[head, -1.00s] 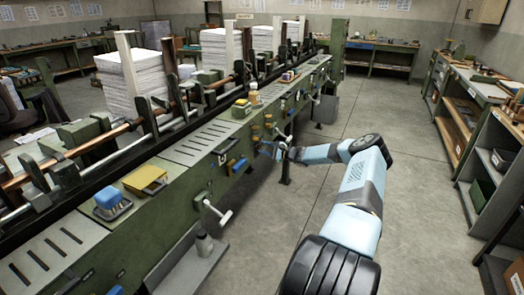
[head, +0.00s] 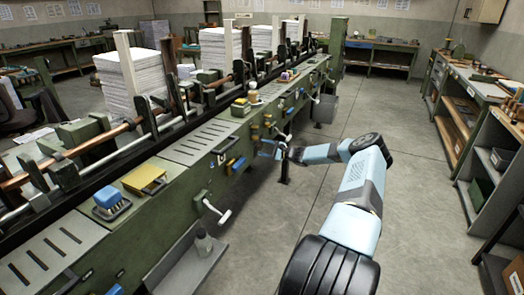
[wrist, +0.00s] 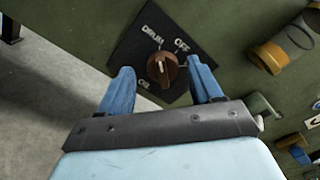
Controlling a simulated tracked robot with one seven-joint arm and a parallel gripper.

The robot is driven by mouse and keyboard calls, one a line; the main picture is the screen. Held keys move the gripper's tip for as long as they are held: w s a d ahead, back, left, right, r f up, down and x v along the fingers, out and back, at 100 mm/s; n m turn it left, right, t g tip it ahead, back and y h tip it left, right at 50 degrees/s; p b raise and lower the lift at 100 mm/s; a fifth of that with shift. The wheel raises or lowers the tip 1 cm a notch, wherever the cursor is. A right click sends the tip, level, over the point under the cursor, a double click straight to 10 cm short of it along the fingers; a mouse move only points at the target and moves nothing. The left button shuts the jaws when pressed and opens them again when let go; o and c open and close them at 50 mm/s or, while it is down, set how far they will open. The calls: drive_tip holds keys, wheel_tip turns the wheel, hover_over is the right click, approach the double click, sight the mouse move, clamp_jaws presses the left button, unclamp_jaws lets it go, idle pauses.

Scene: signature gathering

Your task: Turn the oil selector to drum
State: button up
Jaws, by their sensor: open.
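The oil selector (wrist: 158,82) is a round brown knob with a white pointer mark, set on a dark diamond-shaped plate (wrist: 128,53) on the green machine side. The plate reads "DRUM" above the knob and "OFF" at upper right; a third label at lower left is partly hidden by a finger. The white mark points roughly up; which label it meets is hard to tell. My gripper (wrist: 161,67) is open, one blue finger on each side of the knob, with visible gaps in the picture. In the head view my gripper (head: 266,150) is at the machine's side.
Yellow-brown cylindrical fittings (wrist: 272,54) stick out right of the plate. A crank handle (head: 216,210) juts from the machine nearer the camera. Paper stacks (head: 133,82) stand along the machine. The aisle floor (head: 400,125) is clear, with shelves (head: 490,165) on the right.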

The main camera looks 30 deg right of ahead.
drive_tip(key=v, duration=1.3)
drive_tip(key=shift+s+f, duration=0.15)
